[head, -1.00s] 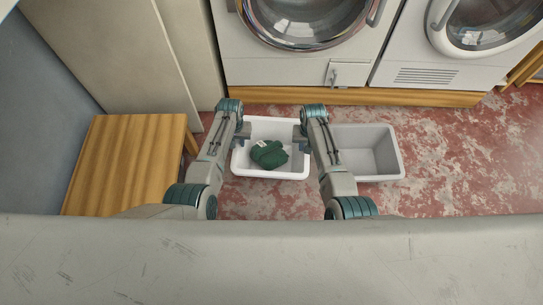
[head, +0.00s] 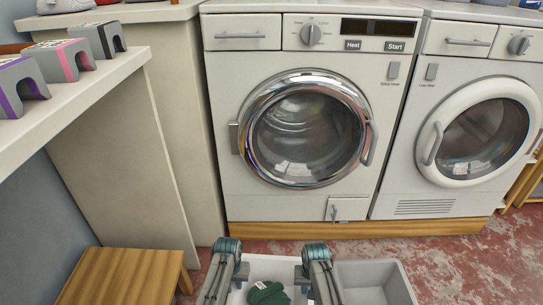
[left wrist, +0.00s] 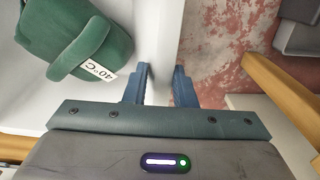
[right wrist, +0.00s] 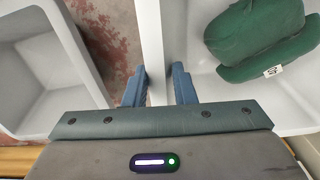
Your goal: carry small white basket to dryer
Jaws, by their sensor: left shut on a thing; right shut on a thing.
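The small white basket (head: 272,263) is on or just above the floor at the bottom of the head view, with a bundled green cloth (head: 268,293) inside. The cloth has a white tag reading 40°C in the left wrist view (left wrist: 98,70). My left gripper (left wrist: 161,72) is shut on one side wall of the basket. My right gripper (right wrist: 158,74) is shut on the opposite wall. The dryer (head: 305,130) with a round chrome-rimmed door and Heat and Start labels stands ahead, its door closed. The basket's near end is cut off in the head view.
A grey tub (head: 404,286) stands close to the right of the basket. A wooden stool (head: 120,275) is at the left, below a shelf (head: 95,95) with grey holders. A second white machine (head: 470,130) stands right of the dryer. Red worn floor is open at the right.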

